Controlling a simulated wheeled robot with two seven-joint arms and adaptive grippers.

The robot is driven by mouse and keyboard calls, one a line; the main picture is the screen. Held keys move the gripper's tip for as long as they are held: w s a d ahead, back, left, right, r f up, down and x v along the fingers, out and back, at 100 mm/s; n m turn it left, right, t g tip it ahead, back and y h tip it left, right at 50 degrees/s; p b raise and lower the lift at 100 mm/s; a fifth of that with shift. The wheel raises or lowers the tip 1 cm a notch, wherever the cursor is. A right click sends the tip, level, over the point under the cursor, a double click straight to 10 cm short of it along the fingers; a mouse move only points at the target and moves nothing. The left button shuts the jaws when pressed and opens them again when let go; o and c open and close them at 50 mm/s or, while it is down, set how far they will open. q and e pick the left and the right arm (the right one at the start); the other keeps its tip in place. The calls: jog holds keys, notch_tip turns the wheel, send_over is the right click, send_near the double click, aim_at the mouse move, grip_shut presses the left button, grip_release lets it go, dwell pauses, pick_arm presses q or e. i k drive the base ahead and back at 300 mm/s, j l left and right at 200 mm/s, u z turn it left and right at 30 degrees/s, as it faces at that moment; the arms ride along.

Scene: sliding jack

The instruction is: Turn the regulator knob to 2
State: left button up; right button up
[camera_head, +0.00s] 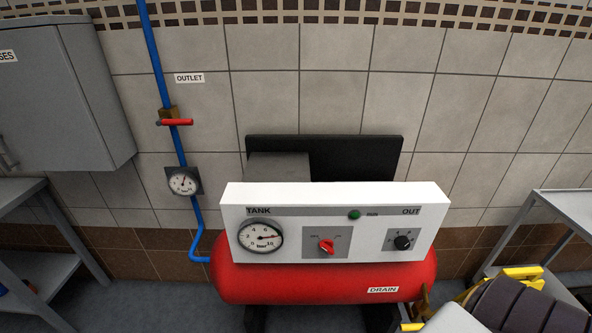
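The black round knob (402,242) sits on a grey plate below the "OUT" label, at the right of the white panel (300,195). Marks surround it, but they are too small to read, so I cannot tell its setting. It is likely the regulator knob. A red rotary switch (326,246) sits on another grey plate at mid panel, with a green lamp or button (354,214) above and to its right. The "TANK" gauge (260,236) is at the left, its needle pointing right.
The panel stands above a red tank (320,281) labelled "DRAIN". A blue pipe (155,60) carries a red-handled valve (175,122) and a gauge (184,182). A grey cabinet (60,100) hangs left. Shelves stand at both sides. Dark ribbed and yellow parts fill the lower right.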

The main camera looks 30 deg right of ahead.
aim_at(402, 243)
jog(key=z, duration=1.4)
